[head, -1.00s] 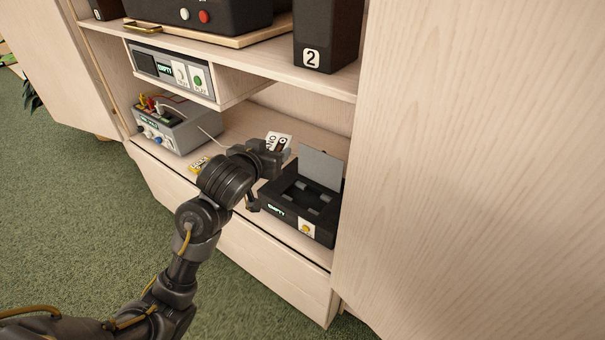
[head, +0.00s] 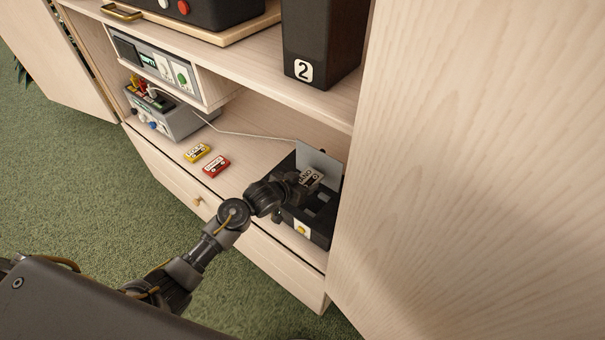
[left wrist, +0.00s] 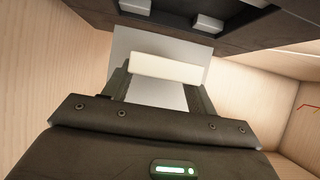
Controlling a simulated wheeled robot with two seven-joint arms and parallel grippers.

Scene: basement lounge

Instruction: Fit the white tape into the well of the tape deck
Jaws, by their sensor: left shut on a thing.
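The white tape (head: 311,178) with black lettering is held by my left gripper (head: 299,187), over the black tape deck (head: 322,234) on the lower shelf. In the left wrist view the tape (left wrist: 165,68) shows as a pale bar between the two fingers (left wrist: 163,80). The deck's grey lid (head: 322,160) stands raised at the back; the well lies partly behind my gripper. The wrist view shows the deck's dark body (left wrist: 185,22) with pale blocks at the top. The tape looks tilted and above the well; I cannot tell whether it touches. My right gripper is out of view.
A yellow tape (head: 197,152) and a red tape (head: 215,165) lie on the shelf left of the deck. A grey box (head: 165,122) with knobs and cables stands further left. The wooden cabinet side (head: 450,190) rises close to the deck's right.

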